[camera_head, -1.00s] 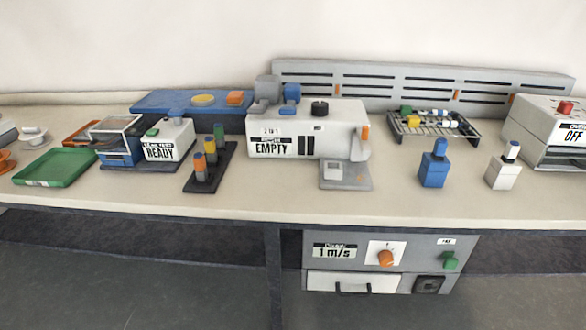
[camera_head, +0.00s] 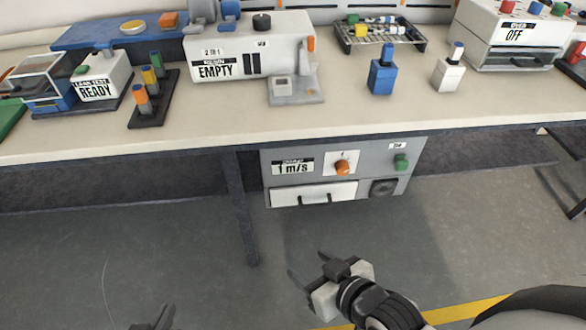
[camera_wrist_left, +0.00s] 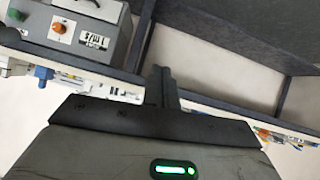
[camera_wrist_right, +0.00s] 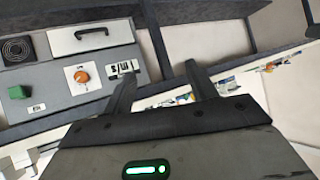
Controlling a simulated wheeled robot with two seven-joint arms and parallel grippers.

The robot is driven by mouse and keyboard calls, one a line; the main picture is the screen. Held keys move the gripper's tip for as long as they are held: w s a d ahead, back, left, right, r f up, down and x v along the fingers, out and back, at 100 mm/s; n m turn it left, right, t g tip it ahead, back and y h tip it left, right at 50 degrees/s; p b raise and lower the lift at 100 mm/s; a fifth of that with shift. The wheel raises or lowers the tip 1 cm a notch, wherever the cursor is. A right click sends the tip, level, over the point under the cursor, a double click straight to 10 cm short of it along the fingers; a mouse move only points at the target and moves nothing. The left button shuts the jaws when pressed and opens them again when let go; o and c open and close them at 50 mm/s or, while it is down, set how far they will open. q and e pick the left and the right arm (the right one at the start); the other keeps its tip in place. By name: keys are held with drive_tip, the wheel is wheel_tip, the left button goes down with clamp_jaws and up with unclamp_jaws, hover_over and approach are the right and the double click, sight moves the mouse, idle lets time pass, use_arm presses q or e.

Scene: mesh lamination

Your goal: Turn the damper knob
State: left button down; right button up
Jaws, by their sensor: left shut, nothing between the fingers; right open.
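The orange damper knob (camera_head: 342,167) sits on a white plate on the grey unit (camera_head: 258,170) below the bench, beside a display reading "1 m/s" (camera_head: 293,167). The knob also shows in the left wrist view (camera_wrist_left: 59,28) and the right wrist view (camera_wrist_right: 81,76). My right gripper (camera_head: 306,268) is open and empty, below and in front of the unit, apart from the knob. My left gripper (camera_head: 152,318) is at the bottom edge of the head view, only partly visible. In the left wrist view its fingers (camera_wrist_left: 160,88) are together with nothing between them.
A green knob (camera_head: 401,162), a drawer with a handle (camera_head: 314,198) and a dark round fitting (camera_head: 383,187) share the unit. A bench leg (camera_head: 243,205) stands left of it. The bench top (camera_head: 190,133) overhangs above. The floor in front is clear.

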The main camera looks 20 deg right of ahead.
drive_tip(key=m+t+h+b, duration=0.4)
drive_tip(key=t+h+b, duration=0.55)
drive_tip(key=b, duration=1.35)
approach(344, 172)
drive_tip(key=shift+t+y, duration=0.65)
drive_tip(key=shift+t, duration=0.3)
drive_tip(key=b+x, duration=0.1)
drive_tip(key=x, duration=0.1)
drive_tip(key=f+x, duration=0.1)
drive_tip(key=x, duration=0.2)
drive_tip(key=b+x, duration=0.1)
drive_tip(key=x, duration=0.1)
drive_tip(key=shift+w+d+b, duration=0.35)
drive_tip(key=shift+w+d, duration=0.1)
drive_tip(key=shift+w, duration=0.15)
drive_tip(key=shift+w+d+r, duration=0.1)
drive_tip(key=shift+w+r, duration=0.05)
drive_tip(key=shift+w, duration=0.2)
use_arm(q)
drive_tip(key=w+d+f+t+h, duration=0.2)
drive_tip(key=d+f+h, duration=0.2)
drive_tip(key=f, duration=0.7)
drive_tip(key=shift+d, duration=1.05)
use_arm(e)
drive_tip(key=shift+w+r, duration=0.2)
drive_tip(key=shift+w, duration=0.1)
